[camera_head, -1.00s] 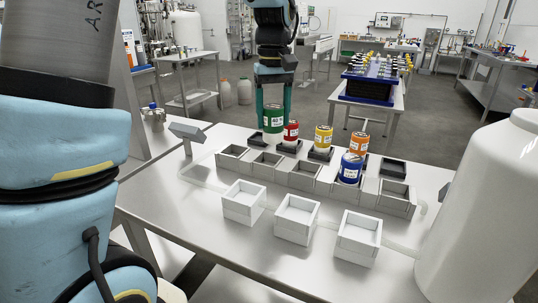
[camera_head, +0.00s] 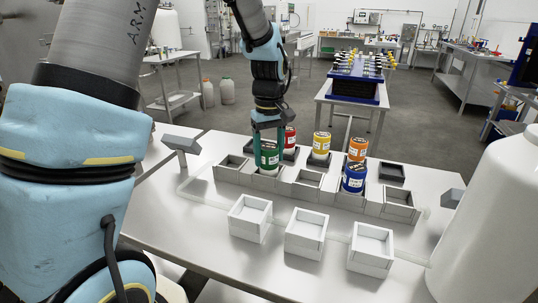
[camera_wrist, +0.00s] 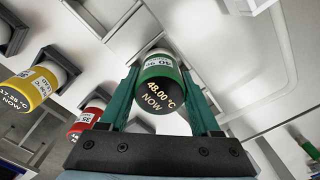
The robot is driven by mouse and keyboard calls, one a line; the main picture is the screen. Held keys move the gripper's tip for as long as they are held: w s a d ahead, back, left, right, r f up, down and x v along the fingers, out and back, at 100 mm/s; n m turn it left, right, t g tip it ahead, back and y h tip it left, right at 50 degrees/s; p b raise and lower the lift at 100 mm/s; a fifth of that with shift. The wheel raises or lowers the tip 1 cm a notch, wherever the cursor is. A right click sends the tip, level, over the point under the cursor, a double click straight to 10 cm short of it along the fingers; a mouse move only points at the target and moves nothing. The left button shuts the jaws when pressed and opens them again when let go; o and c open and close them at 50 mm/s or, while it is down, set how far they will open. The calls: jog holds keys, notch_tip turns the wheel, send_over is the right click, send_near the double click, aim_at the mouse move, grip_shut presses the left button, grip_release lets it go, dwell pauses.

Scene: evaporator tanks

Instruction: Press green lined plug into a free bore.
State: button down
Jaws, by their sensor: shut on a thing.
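My gripper (camera_head: 268,140) is shut on the green lined plug (camera_head: 268,157) and holds it upright by its sides. In the head view the plug is at the second grey box (camera_head: 266,183) from the left in the row and hides its opening. I cannot tell whether its lower end is inside or just above. In the wrist view the plug (camera_wrist: 160,72) sits between the fingers, its dark end reading 48.00 °C. The leftmost box (camera_head: 232,168), the middle box (camera_head: 308,184) and the rightmost box (camera_head: 399,204) look empty. A blue plug (camera_head: 354,177) stands in the fourth.
Red (camera_head: 290,138), yellow (camera_head: 321,144) and orange (camera_head: 358,148) plugs stand in dark holders behind the row. An empty dark holder (camera_head: 392,170) is at their right. Several white boxes, one at the left (camera_head: 250,218), stand in front. A large white tank (camera_head: 490,210) is at right.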

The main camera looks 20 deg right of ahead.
jog(key=shift+f, duration=0.45)
jog(key=shift+f, duration=0.1)
jog(key=shift+f, duration=0.15)
jog(key=shift+c, duration=0.5)
grip_release()
